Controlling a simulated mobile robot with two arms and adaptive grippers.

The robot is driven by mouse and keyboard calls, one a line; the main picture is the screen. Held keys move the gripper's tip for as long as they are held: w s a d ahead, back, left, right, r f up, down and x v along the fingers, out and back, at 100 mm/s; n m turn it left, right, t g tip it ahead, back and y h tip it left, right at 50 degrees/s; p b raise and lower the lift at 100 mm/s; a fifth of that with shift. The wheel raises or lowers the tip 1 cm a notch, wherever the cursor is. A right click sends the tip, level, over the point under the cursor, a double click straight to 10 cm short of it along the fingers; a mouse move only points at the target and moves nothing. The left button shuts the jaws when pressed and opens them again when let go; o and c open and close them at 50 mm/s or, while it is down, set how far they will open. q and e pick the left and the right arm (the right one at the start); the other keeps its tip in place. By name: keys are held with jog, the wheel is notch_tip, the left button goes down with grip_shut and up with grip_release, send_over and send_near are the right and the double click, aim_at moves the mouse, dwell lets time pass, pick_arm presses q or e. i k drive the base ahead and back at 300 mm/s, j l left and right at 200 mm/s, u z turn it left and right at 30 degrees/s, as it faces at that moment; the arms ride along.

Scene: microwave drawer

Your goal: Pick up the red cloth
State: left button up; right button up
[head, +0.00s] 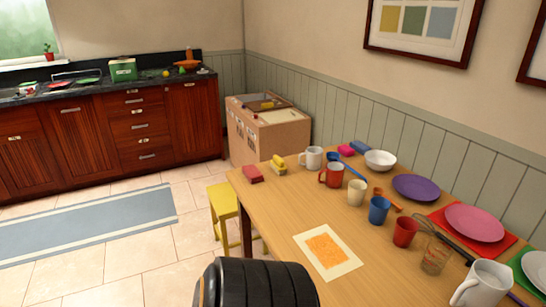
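A flat red piece (440,222) under a pink plate at the table's right looks like a mat. Neither gripper shows in the head view. A black ribbed rounded part of my own body fills the bottom middle, in front of the table's near edge.
An orange-patterned sheet (327,252) lies near the front. A yellow stool (224,203) stands at the table's left; floor beyond is open.

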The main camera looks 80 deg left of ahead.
aim_at(251, 173)
jog(key=u, duration=2.75)
jog(key=i+j+z, duration=0.1)
jog(key=z, duration=0.35)
jog(key=j+z, duration=0.2)
jog(key=z, duration=0.3)
jog(key=i+j+z, duration=0.1)
jog(key=j+z, duration=0.15)
jog(key=z, duration=0.2)
